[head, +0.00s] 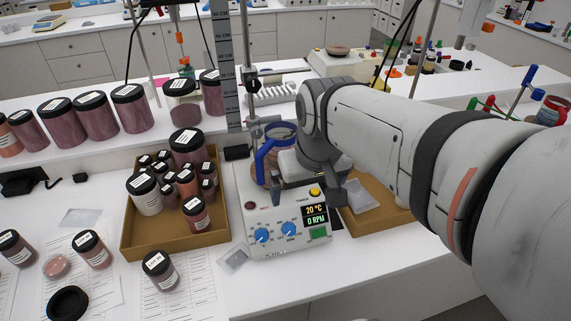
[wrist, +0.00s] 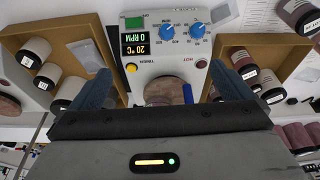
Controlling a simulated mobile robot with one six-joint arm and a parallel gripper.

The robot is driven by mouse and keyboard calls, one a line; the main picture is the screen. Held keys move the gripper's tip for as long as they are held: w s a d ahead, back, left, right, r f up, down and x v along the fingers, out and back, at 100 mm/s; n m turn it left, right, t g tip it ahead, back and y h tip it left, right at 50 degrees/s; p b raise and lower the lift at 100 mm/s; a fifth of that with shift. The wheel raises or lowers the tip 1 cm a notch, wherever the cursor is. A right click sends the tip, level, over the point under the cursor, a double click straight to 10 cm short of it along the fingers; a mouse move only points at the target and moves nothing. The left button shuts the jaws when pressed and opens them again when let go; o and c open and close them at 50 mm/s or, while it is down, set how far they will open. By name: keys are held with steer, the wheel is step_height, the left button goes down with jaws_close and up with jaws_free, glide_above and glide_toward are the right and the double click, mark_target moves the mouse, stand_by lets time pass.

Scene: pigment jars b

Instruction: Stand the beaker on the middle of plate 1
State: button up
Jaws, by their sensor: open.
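The beaker (head: 283,131) has a blue rim and handle, with pinkish glass or contents. It stands upright at the hot plate, behind its control panel, partly hidden by my arm. The hot plate (head: 262,218) is white, with two blue knobs and a display reading 20 °C and 0 RPM; its number label is too small to read. My gripper (head: 306,194) is over the hot plate, its fingers pointing down. In the wrist view my gripper (wrist: 161,70) is open, fingers wide apart. The beaker (wrist: 165,99) shows between them, mostly hidden by the gripper body.
A cardboard tray (head: 128,238) of several pigment jars stands left of the hot plate; another tray (head: 378,222) is on its right. Loose jars and a black lid (head: 68,303) lie at front left. A shelf with larger jars (head: 130,108) is behind. A ruler stand (head: 224,60) rises behind.

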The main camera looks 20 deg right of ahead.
steer(key=s+f, duration=0.3)
steer(key=s, duration=0.1)
steer(key=shift+a, duration=0.3)
steer(key=shift+w, duration=0.1)
stand_by(1.1)
